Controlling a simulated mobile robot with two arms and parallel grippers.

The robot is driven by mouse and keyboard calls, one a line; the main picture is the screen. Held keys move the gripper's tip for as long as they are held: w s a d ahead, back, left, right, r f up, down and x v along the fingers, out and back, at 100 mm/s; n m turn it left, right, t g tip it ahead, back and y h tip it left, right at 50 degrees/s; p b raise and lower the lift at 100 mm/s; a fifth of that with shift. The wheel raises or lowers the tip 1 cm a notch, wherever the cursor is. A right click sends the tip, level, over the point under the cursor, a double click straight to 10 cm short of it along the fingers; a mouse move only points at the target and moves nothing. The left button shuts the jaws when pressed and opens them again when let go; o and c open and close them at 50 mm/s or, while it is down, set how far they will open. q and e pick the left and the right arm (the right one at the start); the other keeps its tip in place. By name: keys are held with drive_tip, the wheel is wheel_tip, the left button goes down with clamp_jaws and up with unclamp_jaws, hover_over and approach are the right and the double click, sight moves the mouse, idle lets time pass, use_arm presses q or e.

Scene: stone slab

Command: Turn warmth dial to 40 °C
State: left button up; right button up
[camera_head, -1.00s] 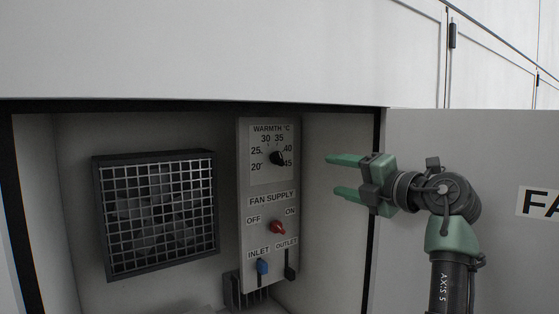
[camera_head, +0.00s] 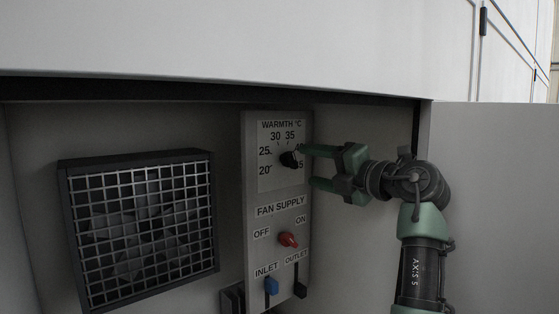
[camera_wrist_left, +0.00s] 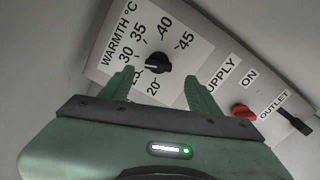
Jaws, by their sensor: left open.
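The warmth dial (camera_head: 289,159) is a black knob on a white scale plate marked 20 to 45 °C. In the head view its long end slants to the lower right; I cannot tell which number it marks. In the left wrist view the dial (camera_wrist_left: 158,63) appears between and slightly beyond the fingertips of the gripper (camera_wrist_left: 160,75). I see no clear contact. The right gripper is not in view.
Below the dial are the red fan supply knob (camera_head: 288,239), the blue inlet slider (camera_head: 271,286) and the black outlet slider (camera_head: 300,289). A fan behind a grille (camera_head: 140,225) stands at left. The cabinet's upper edge runs above the panel (camera_head: 262,228), and an open door (camera_head: 490,200) is at right.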

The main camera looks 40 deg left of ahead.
sight(295, 161)
use_arm(q)
drive_tip(key=shift+a+r+p, duration=0.2)
drive_tip(key=shift+a+p, duration=0.1)
drive_tip(key=shift+a, duration=0.1)
drive_tip(key=a, duration=0.2)
drive_tip(key=a+p, duration=0.1)
drive_tip(key=a, duration=0.1)
drive_tip(key=a+p, duration=0.1)
drive_tip(key=a, duration=0.1)
drive_tip(key=shift+w, duration=0.25)
drive_tip(key=shift+a, duration=0.2)
drive_tip(key=shift+f, duration=0.1)
drive_tip(key=c, duration=0.9)
clamp_jaws()
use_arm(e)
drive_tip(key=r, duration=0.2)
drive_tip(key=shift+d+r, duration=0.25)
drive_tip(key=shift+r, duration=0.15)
